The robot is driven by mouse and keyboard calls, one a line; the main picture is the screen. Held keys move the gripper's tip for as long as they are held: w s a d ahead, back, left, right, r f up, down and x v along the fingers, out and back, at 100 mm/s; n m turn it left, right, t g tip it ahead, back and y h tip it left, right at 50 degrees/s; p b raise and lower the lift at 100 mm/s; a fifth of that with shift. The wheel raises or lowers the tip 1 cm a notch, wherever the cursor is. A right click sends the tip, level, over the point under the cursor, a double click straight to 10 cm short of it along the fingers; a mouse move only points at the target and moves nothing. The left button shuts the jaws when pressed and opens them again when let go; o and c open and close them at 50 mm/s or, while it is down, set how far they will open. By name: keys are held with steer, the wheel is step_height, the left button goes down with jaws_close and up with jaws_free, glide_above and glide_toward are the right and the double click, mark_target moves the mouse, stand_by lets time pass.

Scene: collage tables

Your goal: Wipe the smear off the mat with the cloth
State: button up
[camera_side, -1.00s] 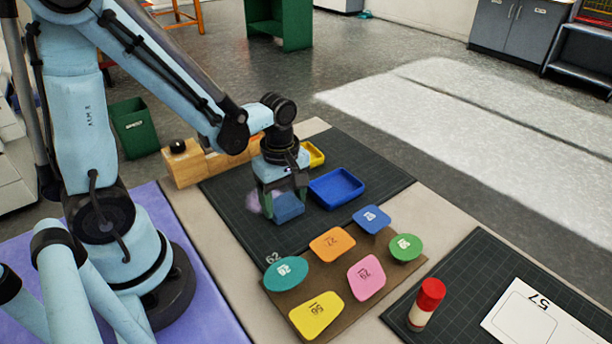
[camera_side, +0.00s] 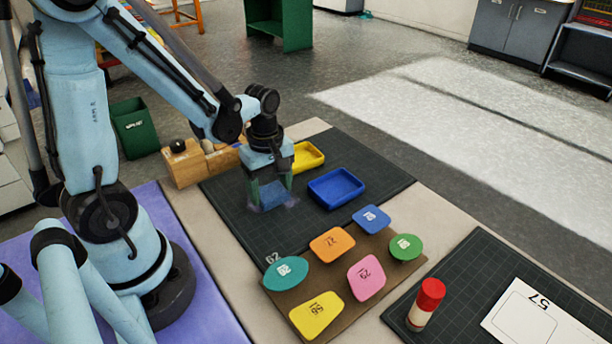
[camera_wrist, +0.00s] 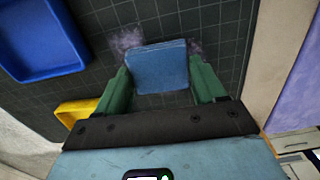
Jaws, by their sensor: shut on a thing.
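The blue cloth (camera_wrist: 157,67) is a folded pad between the green fingers of my gripper (camera_wrist: 160,88) in the wrist view. In the side view my gripper (camera_side: 270,192) points down at the dark gridded mat (camera_side: 230,212), with the cloth (camera_side: 272,193) low at the mat's surface. Whether it presses on the mat is hard to tell. A pale purple smear (camera_side: 254,207) shows around the cloth. In the wrist view the smear (camera_wrist: 128,40) shows on both sides of the cloth; its middle is hidden under the cloth.
A blue tray (camera_side: 336,203) stands right of my gripper, and a yellow tray (camera_side: 308,157) behind it. A wooden block (camera_side: 187,165) sits at the mat's back left. A brown board (camera_side: 330,262) with several coloured numbered pieces lies in front. A red-capped bottle (camera_side: 426,305) stands front right.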

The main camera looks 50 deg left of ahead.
mark_target(293, 211)
steer(key=shift+a, duration=2.65)
steer(key=shift+w, duration=0.75)
steer(key=shift+w+d, duration=0.1)
steer(key=shift+d, duration=5.4)
steer(key=shift+r, duration=2.5)
